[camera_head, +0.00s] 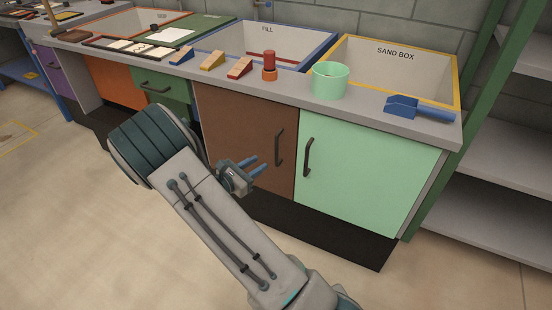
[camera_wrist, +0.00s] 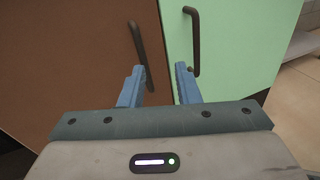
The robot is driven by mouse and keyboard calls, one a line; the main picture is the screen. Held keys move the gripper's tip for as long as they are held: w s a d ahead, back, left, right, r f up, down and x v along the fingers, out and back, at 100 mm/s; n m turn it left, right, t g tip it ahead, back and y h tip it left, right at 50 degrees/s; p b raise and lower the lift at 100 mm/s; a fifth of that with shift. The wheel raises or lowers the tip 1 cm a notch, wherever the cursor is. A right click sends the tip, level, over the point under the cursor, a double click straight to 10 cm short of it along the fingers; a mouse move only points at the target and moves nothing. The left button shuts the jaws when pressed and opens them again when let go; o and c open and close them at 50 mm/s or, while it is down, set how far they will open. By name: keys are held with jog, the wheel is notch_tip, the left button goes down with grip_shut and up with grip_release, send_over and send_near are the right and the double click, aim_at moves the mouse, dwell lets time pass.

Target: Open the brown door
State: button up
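The brown door (camera_head: 240,138) is closed under the counter, with a dark upright bar handle (camera_head: 279,147) near its right edge. The door (camera_wrist: 80,60) fills the left of the wrist view, with its handle (camera_wrist: 139,48) beyond my fingers. My gripper (camera_head: 255,165) is just left of and slightly below that handle in the head view. In the wrist view my gripper (camera_wrist: 160,75) is open, its two blue fingers spread apart. The handle's lower end shows close to the left finger's tip; I cannot tell whether they touch. Nothing is held.
A mint green door (camera_head: 362,175) with its own dark handle (camera_head: 308,157) adjoins on the right. The counter (camera_head: 345,105) above holds a mint cup (camera_head: 330,80), a blue scoop (camera_head: 418,108) and several blocks. Green-framed shelves (camera_head: 490,150) stand at right. The floor in front is clear.

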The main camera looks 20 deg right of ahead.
notch_tip(320, 180, down, 3)
jog(key=w+a+n+t, duration=0.1)
jog(key=w+n+t, duration=0.1)
jog(key=b, duration=0.4)
send_over(276, 164)
jog(key=shift+w+d+r, duration=0.15)
jog(key=shift+w+d, duration=0.05)
jog(key=shift+w, duration=0.1)
grip_shut()
